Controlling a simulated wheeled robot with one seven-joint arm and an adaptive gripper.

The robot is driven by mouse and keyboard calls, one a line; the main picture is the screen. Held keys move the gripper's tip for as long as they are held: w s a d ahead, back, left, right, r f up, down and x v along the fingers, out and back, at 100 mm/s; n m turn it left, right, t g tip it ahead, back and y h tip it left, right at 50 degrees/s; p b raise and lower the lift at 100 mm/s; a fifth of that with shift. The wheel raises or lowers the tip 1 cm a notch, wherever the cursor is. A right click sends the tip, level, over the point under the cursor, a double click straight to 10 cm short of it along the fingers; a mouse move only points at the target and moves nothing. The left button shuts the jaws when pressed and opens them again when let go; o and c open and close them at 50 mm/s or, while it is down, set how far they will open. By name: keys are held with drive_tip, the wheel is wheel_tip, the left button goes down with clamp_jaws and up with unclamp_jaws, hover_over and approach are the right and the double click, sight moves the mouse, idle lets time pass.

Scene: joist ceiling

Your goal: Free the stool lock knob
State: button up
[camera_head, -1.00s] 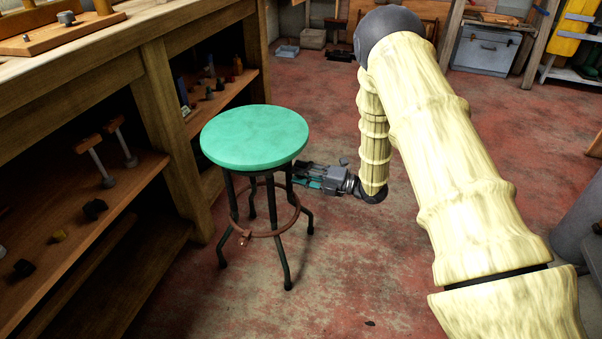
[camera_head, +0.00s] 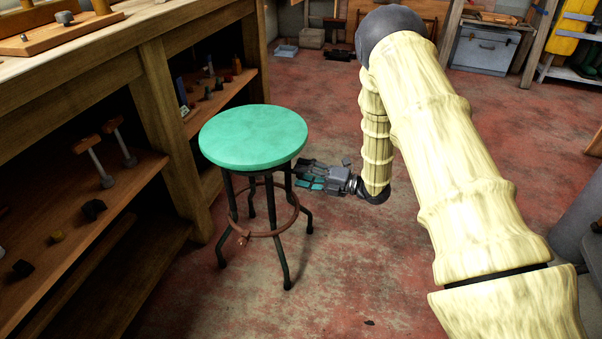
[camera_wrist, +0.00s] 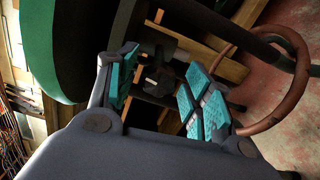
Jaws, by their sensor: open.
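The stool has a round green seat (camera_head: 253,138), dark legs and a rusty foot ring (camera_head: 270,234), and stands upright on the floor. My gripper (camera_head: 304,177) is just right of its legs, below seat height. In the wrist view my gripper (camera_wrist: 160,76) is open, with a teal pad on either side. A dark lobed knob with a pale centre (camera_wrist: 153,80), apparently the lock knob, shows between the fingers. I cannot tell whether the pads touch it. The seat's edge (camera_wrist: 42,45) fills the upper left there. The knob is not visible in the head view.
A wooden workbench with shelves (camera_head: 165,130) stands close to the stool's left. Small tools and dark parts lie on its shelves. The red, worn floor (camera_head: 340,270) is clear in front and to the right. A grey chest (camera_head: 485,50) stands at the back.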

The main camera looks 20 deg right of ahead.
drive_tip(key=v, duration=1.1)
drive_tip(key=shift+a+f, duration=0.1)
drive_tip(key=shift+f, duration=0.05)
drive_tip(key=s+a+f+m+g+h, duration=0.1)
drive_tip(key=s+a+f+m+h, duration=0.2)
drive_tip(key=s+f+m+h, duration=0.45)
drive_tip(key=s+a+f+m+h, duration=0.3)
drive_tip(key=s+f+m, duration=0.1)
drive_tip(key=f+m, duration=0.7)
drive_tip(key=s+a+f+m+g+h, duration=0.1)
drive_tip(key=s+f+m+g, duration=0.2)
drive_tip(key=s, duration=0.7)
drive_tip(key=s+a+f+m+g+h+p, duration=0.15)
drive_tip(key=s+m+g, duration=0.3)
drive_tip(key=s, duration=0.55)
drive_tip(key=s+a+f+m+g+h+b, duration=0.15)
drive_tip(key=s+m, duration=0.25)
drive_tip(key=s, duration=0.6)
wheel_tip(320, 180, up, 34)
drive_tip(key=p, duration=3.5)
drive_tip(key=shift+r+g, duration=0.2)
drive_tip(key=shift+g, duration=0.1)
drive_tip(key=shift+d, duration=0.1)
drive_tip(key=c, duration=0.3)
drive_tip(key=shift+c, duration=0.2)
